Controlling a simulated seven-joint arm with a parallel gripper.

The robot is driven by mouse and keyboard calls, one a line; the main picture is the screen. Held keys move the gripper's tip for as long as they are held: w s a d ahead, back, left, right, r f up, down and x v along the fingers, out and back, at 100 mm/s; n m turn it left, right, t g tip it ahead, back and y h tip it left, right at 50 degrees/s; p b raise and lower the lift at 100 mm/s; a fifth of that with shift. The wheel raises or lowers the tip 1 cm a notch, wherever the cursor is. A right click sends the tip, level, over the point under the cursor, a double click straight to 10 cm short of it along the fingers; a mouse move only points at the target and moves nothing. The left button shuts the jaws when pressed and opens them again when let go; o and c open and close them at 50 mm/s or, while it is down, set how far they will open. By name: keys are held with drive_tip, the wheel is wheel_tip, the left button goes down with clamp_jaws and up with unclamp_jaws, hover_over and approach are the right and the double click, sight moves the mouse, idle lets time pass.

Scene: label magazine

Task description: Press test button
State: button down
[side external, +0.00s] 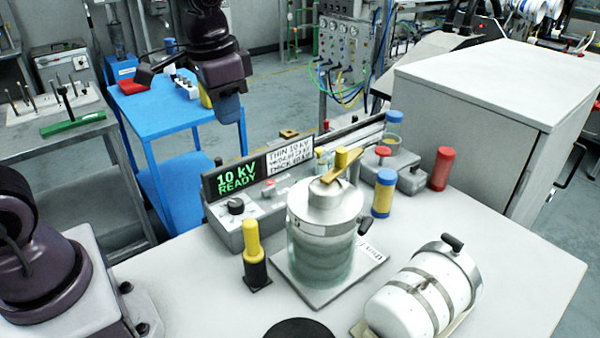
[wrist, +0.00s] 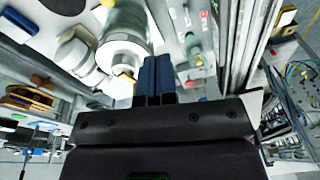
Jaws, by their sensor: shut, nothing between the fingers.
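The tester box (side external: 225,232) stands on the table with a black knob (side external: 236,206) and a small red part (side external: 270,184) on its sloped face. Its display (side external: 237,176) reads "10 KV READY" in green. A larger red button (side external: 383,151) sits on a separate grey box (side external: 398,168) to the right. No test label is readable, so I cannot tell which is the test button. My gripper (side external: 228,112) hangs above and behind the tester, apart from it. In the wrist view its blue fingers (wrist: 154,75) are together, with nothing between them.
A glass jar (side external: 322,255) with a metal lid and brass lever stands in front of the tester. A large grey cabinet (side external: 490,110) is behind right.

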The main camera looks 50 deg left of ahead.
sight(300, 180)
drive_tip(key=w+a+f+m, duration=0.2)
drive_tip(key=w+f+m, duration=0.2)
drive_tip(key=w+m, duration=0.4)
drive_tip(key=w+a+f+m+g, duration=0.1)
drive_tip(key=w+a+f+m, duration=0.1)
drive_tip(key=w+f+m, duration=0.2)
drive_tip(key=shift+w+a+m+g, duration=0.25)
drive_tip(key=shift+w+m, duration=1.65)
drive_tip(key=shift+w, duration=1)
drive_tip(key=shift+d+f, duration=0.1)
drive_tip(key=shift+f, duration=0.05)
wheel_tip(300, 180, down, 14)
drive_tip(key=shift+s+f, duration=0.1)
drive_tip(key=shift+f, duration=0.95)
wheel_tip(300, 180, up, 15)
drive_tip(key=shift+w, duration=0.25)
